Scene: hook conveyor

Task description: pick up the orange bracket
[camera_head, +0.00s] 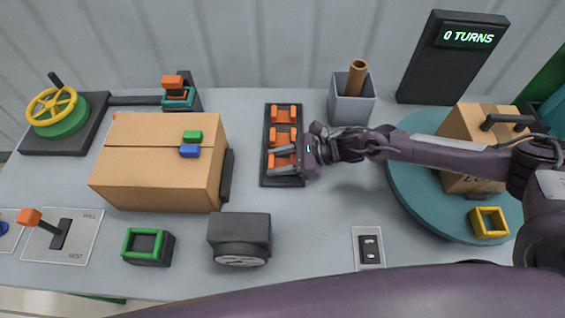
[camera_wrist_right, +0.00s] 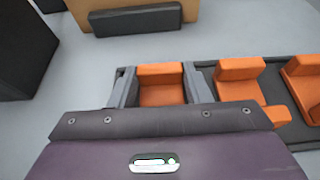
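Three orange brackets sit in a row on a dark tray (camera_head: 268,178) in the head view: a far one (camera_head: 283,115), a middle one (camera_head: 283,136) and a near one (camera_head: 273,160). My right gripper (camera_head: 282,160) reaches in from the right, low over the tray, with its grey fingers on either side of the near bracket. In the right wrist view this bracket (camera_wrist_right: 161,80) lies between the spread fingers (camera_wrist_right: 160,85). Whether the fingers touch it is unclear. The other two brackets (camera_wrist_right: 240,80) lie to the right there. My left gripper is not in view.
A cardboard box (camera_head: 150,185) stands left of the tray, with a green and a blue block on top. A dark grey device (camera_head: 240,230) is nearer. A pen cup (camera_head: 352,105) stands behind my right arm. A teal turntable (camera_head: 410,190) carries another box (camera_head: 470,130).

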